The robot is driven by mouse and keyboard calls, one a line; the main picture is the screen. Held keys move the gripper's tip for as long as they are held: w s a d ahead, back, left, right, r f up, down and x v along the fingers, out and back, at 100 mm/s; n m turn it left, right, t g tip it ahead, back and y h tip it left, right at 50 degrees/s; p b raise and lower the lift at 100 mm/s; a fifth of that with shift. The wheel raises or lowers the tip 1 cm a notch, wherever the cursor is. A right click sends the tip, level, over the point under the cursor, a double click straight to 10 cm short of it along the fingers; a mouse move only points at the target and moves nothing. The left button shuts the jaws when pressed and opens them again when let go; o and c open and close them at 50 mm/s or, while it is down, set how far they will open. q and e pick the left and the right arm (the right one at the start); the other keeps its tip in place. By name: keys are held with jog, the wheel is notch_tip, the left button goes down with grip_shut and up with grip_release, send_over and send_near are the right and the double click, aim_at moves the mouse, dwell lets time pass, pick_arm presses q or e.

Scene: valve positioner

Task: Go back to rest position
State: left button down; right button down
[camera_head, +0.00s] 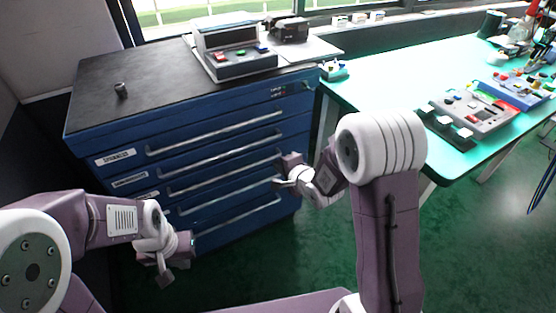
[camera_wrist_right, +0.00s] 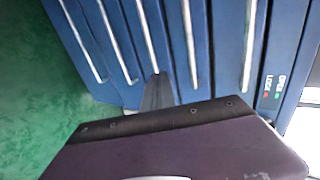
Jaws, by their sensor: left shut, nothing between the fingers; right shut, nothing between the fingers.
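My left gripper (camera_head: 166,272) is at the lower left of the head view, in front of the lower drawers of the blue cabinet (camera_head: 105,136). It is shut and empty. My right gripper (camera_head: 283,172) is near the middle of the head view, in front of the cabinet's right part. It is shut and holds nothing. In the right wrist view the shut fingers (camera_wrist_right: 158,90) point toward the drawer fronts. I cannot tell the exact gap between them and the drawers.
A small dark cylinder (camera_head: 121,90) and a grey control box (camera_head: 240,66) stand on the cabinet top. A green-topped table (camera_head: 385,82) on the right holds several panels, including a grey button panel (camera_head: 474,113). Green floor (camera_head: 480,225) is open at the lower right.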

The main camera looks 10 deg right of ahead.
notch_tip(320, 180, up, 6)
jog(key=s+d+h, duration=0.1)
jog(key=d, duration=0.2)
jog(key=s+d+f+n+g+h, duration=0.15)
jog(key=s+f+n+g, duration=0.4)
jog(key=s, duration=0.55)
jog(key=s+d+f+n+g+h, duration=0.1)
jog(key=s+d+f+n+g, duration=0.25)
jog(key=s+n, duration=0.55)
jog(key=s+a+r+g+p, duration=0.1)
jog(key=s+r+p, duration=0.2)
jog(key=r+p, duration=1.7)
jog(key=shift+r+p, duration=0.4)
jog(key=shift+p, duration=0.45)
